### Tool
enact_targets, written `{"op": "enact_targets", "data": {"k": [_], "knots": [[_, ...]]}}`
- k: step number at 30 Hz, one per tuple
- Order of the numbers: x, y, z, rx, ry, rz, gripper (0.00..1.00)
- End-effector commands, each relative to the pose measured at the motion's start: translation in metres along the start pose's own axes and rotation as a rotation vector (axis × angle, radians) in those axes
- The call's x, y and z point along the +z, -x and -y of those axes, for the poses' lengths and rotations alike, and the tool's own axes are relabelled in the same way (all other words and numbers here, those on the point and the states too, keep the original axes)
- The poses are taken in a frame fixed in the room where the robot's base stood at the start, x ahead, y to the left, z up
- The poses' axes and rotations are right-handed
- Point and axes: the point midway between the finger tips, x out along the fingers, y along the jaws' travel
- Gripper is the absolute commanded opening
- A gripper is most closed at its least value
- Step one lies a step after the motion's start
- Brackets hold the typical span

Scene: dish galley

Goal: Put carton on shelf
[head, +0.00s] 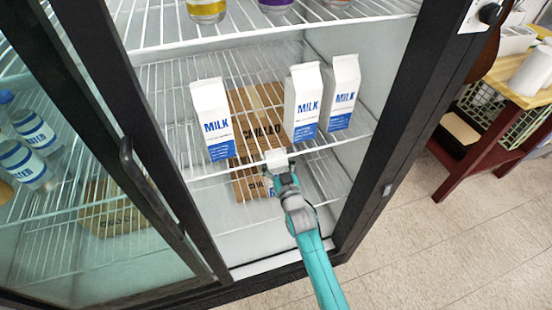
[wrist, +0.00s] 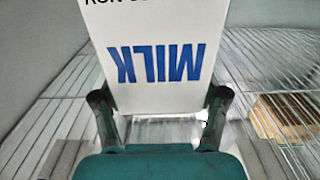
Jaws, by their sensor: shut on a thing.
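A white milk carton (wrist: 160,25) with blue MILK lettering fills the top middle of the wrist view, the lettering upside down. My gripper (wrist: 160,112) is shut on it, one dark finger at each side. In the head view my gripper (head: 279,163) is at the front of the wire shelf (head: 173,167), with a small white patch at its fingertips; the carton's full outline cannot be made out there. Upright milk cartons stand on this shelf: one at the left (head: 210,110), and two at the right, a nearer one (head: 303,95) and a farther one (head: 342,88).
A brown cardboard box (head: 243,185) shows through the wires, below the shelf. A sliding glass door with a dark handle (head: 130,160) is at the left. A dark frame post (head: 400,125) borders the opening at the right. Another wire shelf (head: 150,30) with jars is above.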

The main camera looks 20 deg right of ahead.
Motion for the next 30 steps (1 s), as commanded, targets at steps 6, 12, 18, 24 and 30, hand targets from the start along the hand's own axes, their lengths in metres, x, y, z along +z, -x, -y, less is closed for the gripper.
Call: {"op": "enact_targets", "data": {"k": [6,12,18,24,30], "knots": [[0.023,-0.002,0.0,0.0,-0.001,-0.005,0.03],[0.028,-0.004,0.0,-0.001,-0.001,-0.006,0.03],[0.028,-0.004,0.0,-0.001,0.0,-0.005,0.03],[0.033,-0.003,0.0,-0.001,0.0,0.001,0.85],[0.033,-0.003,0.0,-0.001,0.0,0.001,0.98]]}}
